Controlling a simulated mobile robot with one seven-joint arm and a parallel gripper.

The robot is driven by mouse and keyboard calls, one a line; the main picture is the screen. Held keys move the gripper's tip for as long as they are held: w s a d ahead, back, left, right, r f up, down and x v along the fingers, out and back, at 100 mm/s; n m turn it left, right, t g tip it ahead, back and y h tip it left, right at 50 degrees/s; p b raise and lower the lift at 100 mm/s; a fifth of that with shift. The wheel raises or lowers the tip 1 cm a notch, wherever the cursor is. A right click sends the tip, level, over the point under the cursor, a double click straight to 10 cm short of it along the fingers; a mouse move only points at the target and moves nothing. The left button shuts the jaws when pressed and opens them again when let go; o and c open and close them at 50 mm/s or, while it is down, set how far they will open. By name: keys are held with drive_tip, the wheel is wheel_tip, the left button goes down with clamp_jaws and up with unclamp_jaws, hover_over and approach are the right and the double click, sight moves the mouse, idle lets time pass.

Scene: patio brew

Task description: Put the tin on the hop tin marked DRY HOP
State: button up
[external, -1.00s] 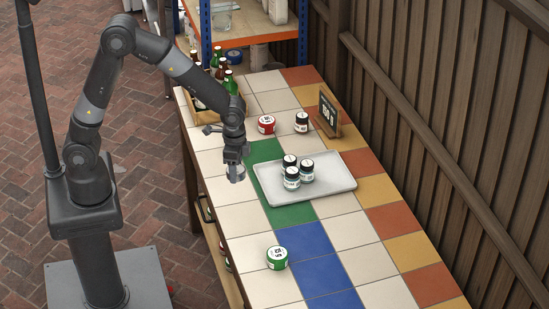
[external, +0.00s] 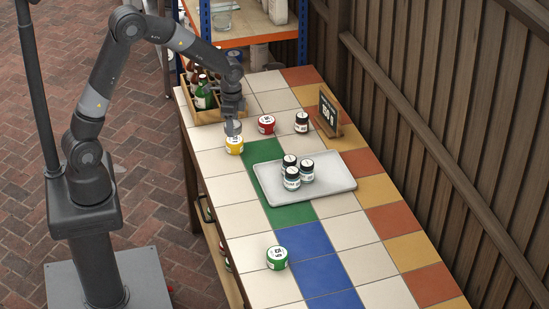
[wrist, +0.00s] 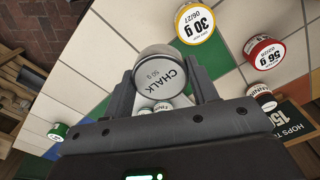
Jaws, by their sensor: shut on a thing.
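My gripper (external: 232,118) is shut on a grey tin (wrist: 160,82) whose lid reads CHALK 50 g. In the external view the held tin (external: 233,128) is just above a yellow tin (external: 234,146) and overlaps its back edge; I cannot tell the height between them. The wrist view shows the yellow tin (wrist: 197,24), marked 30 g 06/27, apart from the held tin. A red tin (external: 266,124), marked 56 g in the wrist view (wrist: 264,52), stands to its right. A green tin (external: 277,258) stands at the near end. I cannot read DRY HOP on any tin.
Another jar (external: 301,122) stands beside a small sign (external: 328,114). A wooden crate of bottles (external: 205,112) is at the back left. White tiles (external: 235,188) left of the tray are clear.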

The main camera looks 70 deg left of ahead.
hover_over(234, 139)
wheel_tip(234, 139, down, 4)
drive_tip(key=shift+r, duration=0.1)
drive_tip(key=shift+d+f, duration=0.1)
drive_tip(key=shift+f, duration=1.9)
drive_tip(key=shift+f, duration=0.1)
drive_tip(key=o, duration=1)
wheel_tip(234, 139, up, 12)
drive_tip(key=shift+r, duration=0.2)
